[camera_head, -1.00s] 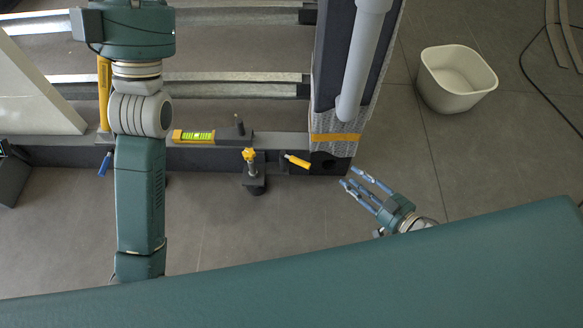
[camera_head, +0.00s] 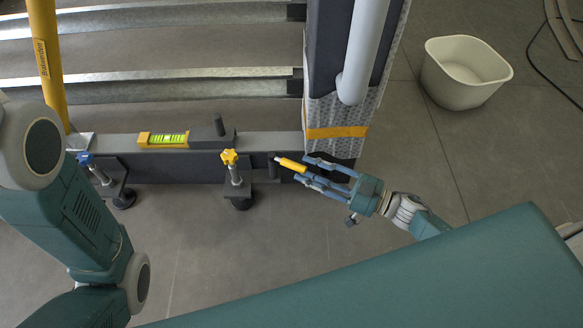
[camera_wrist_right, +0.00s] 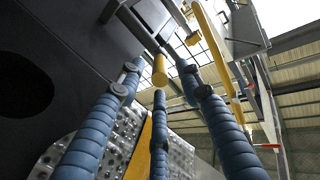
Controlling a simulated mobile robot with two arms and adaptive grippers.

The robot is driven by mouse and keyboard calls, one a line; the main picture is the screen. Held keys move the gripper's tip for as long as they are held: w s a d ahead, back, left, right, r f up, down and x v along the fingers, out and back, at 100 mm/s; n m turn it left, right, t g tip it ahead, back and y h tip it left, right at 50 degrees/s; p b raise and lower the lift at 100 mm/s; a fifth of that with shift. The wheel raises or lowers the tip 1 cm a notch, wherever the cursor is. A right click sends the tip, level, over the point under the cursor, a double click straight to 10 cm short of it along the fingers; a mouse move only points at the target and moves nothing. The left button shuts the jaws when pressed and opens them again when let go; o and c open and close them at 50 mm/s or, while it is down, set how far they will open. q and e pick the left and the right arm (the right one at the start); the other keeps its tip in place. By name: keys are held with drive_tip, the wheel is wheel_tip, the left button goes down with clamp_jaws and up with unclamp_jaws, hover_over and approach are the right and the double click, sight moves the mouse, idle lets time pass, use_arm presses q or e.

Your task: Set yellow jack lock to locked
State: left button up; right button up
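A yellow cylindrical handle (camera_head: 291,165) sticks out at a tilt from the dark frame beam, near the corner post. A jack with a yellow star knob (camera_head: 229,157) stands upright at the beam to its left. I cannot tell which of these yellow parts is the lock. My right gripper (camera_head: 306,170) has its blue fingers apart at the handle's free end. In the right wrist view the yellow handle (camera_wrist_right: 160,72) lies between the spread fingertips (camera_wrist_right: 162,82); contact is not clear. My left gripper is out of view.
A yellow spirit level (camera_head: 163,139) lies on the beam. A blue-knobbed jack (camera_head: 86,158) and a yellow post (camera_head: 48,60) are at the left. A grey pipe (camera_head: 362,50) stands above the corner. A white bin (camera_head: 466,72) is on the floor at right.

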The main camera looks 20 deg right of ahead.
sight(284, 162)
drive_tip(key=b+x, duration=0.2)
drive_tip(key=x, duration=0.3)
drive_tip(key=shift+w+a, duration=0.15)
drive_tip(key=shift+w, duration=0.05)
clamp_jaws()
